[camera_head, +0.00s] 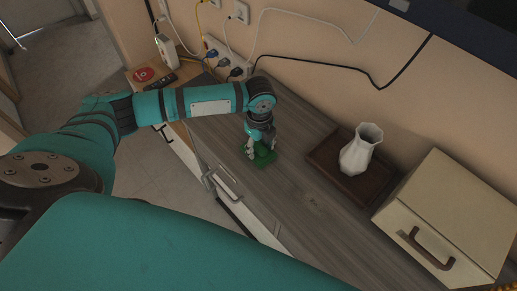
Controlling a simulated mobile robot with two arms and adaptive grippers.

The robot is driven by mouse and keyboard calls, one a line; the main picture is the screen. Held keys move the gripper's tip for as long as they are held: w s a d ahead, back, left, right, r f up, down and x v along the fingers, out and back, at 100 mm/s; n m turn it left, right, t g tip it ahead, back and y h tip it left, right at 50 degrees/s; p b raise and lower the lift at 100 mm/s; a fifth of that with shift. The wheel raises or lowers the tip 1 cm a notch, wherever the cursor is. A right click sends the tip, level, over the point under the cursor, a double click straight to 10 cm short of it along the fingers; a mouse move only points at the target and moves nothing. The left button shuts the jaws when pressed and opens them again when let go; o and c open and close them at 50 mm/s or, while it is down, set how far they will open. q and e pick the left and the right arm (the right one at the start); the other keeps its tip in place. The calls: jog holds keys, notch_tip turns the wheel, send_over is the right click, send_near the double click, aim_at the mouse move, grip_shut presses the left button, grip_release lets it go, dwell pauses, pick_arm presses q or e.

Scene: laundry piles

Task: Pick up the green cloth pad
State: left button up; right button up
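The green cloth pad (264,160) lies on the grey wood-grain cabinet top, near its front edge. My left gripper (260,150) points down right over the pad. Its fingers look spread apart, one on each side over the pad, and they hide part of it. I cannot tell whether the fingertips touch the pad. My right gripper is not in view.
A white vase (361,149) stands on a dark brown tray (325,155) to the right. A cream box with a brown handle (450,220) is at the far right. A power strip (222,58) with cables is behind. The cabinet top (312,200) is clear in front of the tray.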

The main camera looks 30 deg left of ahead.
aim_at(260, 145)
pick_arm(q)
grip_shut()
jog(key=shift+r, duration=0.1)
jog(key=shift+r, duration=0.45)
notch_tip(260, 145, up, 2)
jog(key=shift+w+r+b, duration=0.1)
jog(key=shift+r+b, duration=0.05)
jog(key=shift+b, duration=0.3)
jog(key=s+d+r+b, duration=0.1)
jog(key=s+d, duration=0.3)
jog(key=s, duration=0.3)
jog(key=s+d, duration=0.4)
jog(key=s, duration=0.3)
jog(key=shift+r+b, duration=0.35)
